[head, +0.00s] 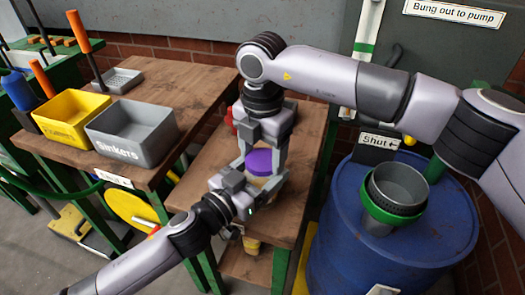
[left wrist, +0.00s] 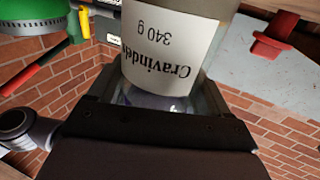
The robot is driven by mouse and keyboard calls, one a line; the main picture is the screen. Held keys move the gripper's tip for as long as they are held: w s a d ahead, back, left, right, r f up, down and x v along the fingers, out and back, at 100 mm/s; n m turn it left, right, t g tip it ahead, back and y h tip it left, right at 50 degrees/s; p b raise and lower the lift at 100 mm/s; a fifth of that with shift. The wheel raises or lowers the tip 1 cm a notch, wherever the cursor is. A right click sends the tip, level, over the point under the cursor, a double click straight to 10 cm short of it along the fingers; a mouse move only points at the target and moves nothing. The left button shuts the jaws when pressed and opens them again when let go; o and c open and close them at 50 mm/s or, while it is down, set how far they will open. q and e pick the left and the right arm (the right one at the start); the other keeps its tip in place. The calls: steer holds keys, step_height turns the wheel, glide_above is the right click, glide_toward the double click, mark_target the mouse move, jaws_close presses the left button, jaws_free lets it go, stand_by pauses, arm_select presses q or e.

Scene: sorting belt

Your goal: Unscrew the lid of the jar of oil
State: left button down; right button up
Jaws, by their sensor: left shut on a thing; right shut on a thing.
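The jar has a purple lid (head: 259,162) and stands on the small brown table in the head view. In the left wrist view the jar body (left wrist: 168,48) fills the top middle, its white label upside down, with "340 g" readable; no word for oil shows. My left gripper (head: 262,187) comes in low from the left and is shut on the jar body. My right gripper (head: 262,152) points down from above and is shut on the purple lid. The arms and fingers hide most of the jar in the head view. The lid's thread is not visible.
The small brown table (head: 305,150) has bare wood to the right. A blue drum (head: 440,225) with a grey and green funnel (head: 398,190) stands at right. A workbench at left holds a yellow bin (head: 72,116) and a grey "Sinkers" bin (head: 133,133).

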steer(key=n, duration=0.4)
steer(key=shift+n, duration=0.4)
steer(key=n, duration=0.4)
steer(key=shift+n, duration=0.3)
steer(key=n, duration=0.4)
steer(key=shift+n, duration=0.3)
steer(key=n, duration=0.4)
steer(key=shift+n, duration=0.3)
steer(key=n, duration=0.4)
steer(key=shift+r+n, duration=0.1)
steer(key=shift+n, duration=0.2)
steer(key=n, duration=0.4)
steer(key=shift+n, duration=0.3)
steer(key=n, duration=0.4)
steer(key=shift+n, duration=0.3)
steer(key=n, duration=0.5)
steer(key=shift+n, duration=0.3)
